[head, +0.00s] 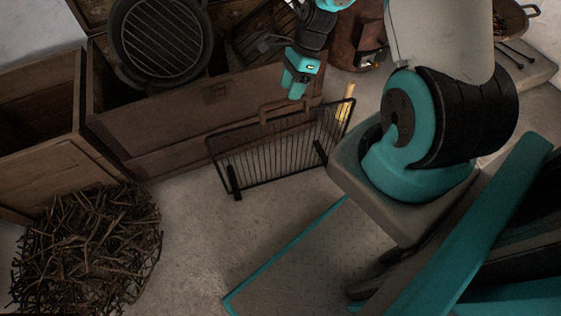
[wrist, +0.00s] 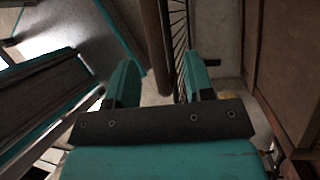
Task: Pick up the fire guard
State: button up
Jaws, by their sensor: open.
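The fire guard (head: 279,150) is a black wire panel with a dark frame and short feet. It stands on the floor in front of a brown wooden chest, with a brown handle (head: 284,113) along its top edge. My gripper (head: 296,94) is pointed down just above that handle in the head view. In the wrist view my gripper (wrist: 160,78) has its two teal fingers apart. The brown handle (wrist: 153,45) runs into the gap between them, and the guard's wires (wrist: 179,35) show beside it. I cannot tell whether a finger touches the handle.
The wooden chest (head: 150,143) holds a round black grill pan (head: 160,40) and stands close behind the guard. An open wooden box (head: 45,165) and a heap of twigs (head: 85,245) are at left. A pale yellow stick (head: 345,104) is by the guard's right end. Floor in front is clear.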

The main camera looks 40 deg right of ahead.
aim_at(286, 100)
jog(key=b+x, duration=0.2)
jog(key=x, duration=0.3)
jog(key=shift+s+a+r, duration=0.1)
jog(key=shift+s, duration=0.05)
jog(key=shift+f, duration=0.25)
dwell(0.4)
grip_shut()
